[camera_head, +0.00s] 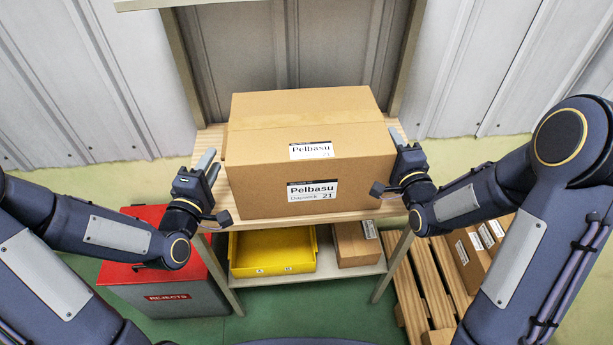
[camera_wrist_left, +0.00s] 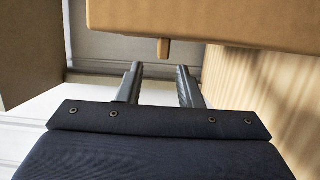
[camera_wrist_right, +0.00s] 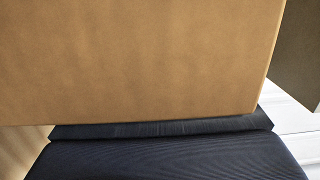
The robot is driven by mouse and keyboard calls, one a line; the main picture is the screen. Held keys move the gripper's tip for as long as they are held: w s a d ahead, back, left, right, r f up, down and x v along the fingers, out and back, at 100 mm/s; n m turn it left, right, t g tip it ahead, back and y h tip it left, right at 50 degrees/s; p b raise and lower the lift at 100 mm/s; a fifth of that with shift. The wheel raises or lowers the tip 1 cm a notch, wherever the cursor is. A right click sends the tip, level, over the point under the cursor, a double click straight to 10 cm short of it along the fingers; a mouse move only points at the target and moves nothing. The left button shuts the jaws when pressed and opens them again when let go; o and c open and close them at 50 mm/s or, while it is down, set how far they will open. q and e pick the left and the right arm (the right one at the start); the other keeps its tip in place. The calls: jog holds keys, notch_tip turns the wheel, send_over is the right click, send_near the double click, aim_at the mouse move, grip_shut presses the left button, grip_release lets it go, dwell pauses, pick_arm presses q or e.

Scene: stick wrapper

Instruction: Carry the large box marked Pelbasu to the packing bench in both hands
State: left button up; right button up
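The large brown box marked Pelbasu (camera_head: 255,170) sits on the wooden top of a rack (camera_head: 210,145), its labels facing me. My left gripper (camera_head: 210,166) is beside the box's left side, near the front. Its two fingers are apart with nothing between them in the left wrist view (camera_wrist_left: 160,85), where the box (camera_wrist_left: 220,18) shows above them. My right gripper (camera_head: 400,139) is at the box's right side. In the right wrist view the box (camera_wrist_right: 140,60) fills most of the picture and hides the fingers. I cannot tell whether either gripper touches the box. No separate packing bench is identifiable.
A yellow bin (camera_head: 272,251) and a small box (camera_head: 357,243) are on the lower shelf. A red-topped rejects bin (camera_head: 160,292) stands left. A wooden pallet (camera_head: 424,285) with boxes (camera_head: 470,262) is right. Rack posts and a corrugated wall (camera_head: 80,80) stand behind.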

jog(key=shift+s, duration=0.25)
pick_arm(q)
jog(key=s, duration=0.2)
jog(key=s+a, duration=0.1)
jog(key=s, duration=0.1)
jog(key=shift+s, duration=0.4)
pick_arm(e)
jog(key=s+d, duration=0.2)
jog(key=s, duration=0.9)
jog(key=shift+s+d, duration=0.15)
